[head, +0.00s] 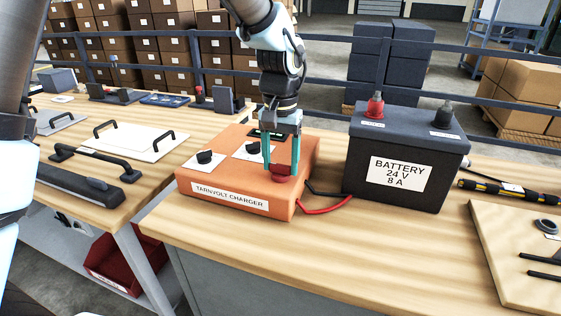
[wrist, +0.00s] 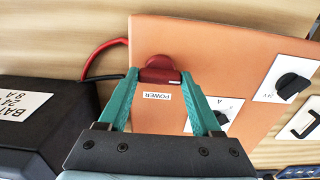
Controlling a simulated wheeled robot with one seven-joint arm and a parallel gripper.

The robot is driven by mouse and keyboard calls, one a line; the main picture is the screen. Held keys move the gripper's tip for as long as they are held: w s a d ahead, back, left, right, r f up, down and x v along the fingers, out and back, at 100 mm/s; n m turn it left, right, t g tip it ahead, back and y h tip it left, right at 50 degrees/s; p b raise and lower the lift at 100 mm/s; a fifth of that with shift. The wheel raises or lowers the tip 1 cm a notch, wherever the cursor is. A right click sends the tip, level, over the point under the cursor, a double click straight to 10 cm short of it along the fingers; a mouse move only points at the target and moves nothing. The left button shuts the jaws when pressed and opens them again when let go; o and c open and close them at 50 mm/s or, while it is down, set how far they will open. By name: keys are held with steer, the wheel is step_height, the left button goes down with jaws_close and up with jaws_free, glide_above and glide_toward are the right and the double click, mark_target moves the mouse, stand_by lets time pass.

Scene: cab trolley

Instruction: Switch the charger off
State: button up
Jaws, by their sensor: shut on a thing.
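The orange charger (head: 240,200), labelled TARNVOLT CHARGER, sits on the wooden bench. A red power knob (head: 281,176) is on its top, near the front right corner. In the wrist view the red knob (wrist: 158,70) has a POWER label (wrist: 157,95) beside it. My gripper (head: 280,168) points down from above, with one teal finger on each side of the red knob, and is shut on it. The fingers also show in the wrist view (wrist: 160,77). Two black knobs on white plates (head: 205,157) (head: 253,149) are on the charger's top. Which setting the red knob is at cannot be told.
A dark 24 V 8 A battery (head: 405,155) stands right of the charger. Red and black cables (head: 325,205) run from the charger toward it. A pale board (head: 515,250) lies at the far right. The bench front is clear. A left bench holds a white handled panel (head: 130,140).

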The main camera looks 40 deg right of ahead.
mark_target(280, 164)
stand_by(0.4)
steer(key=o, duration=1.4)
step_height(280, 164, up, 11)
steer(key=shift+f+b, duration=0.1)
steer(key=shift+b, duration=0.85)
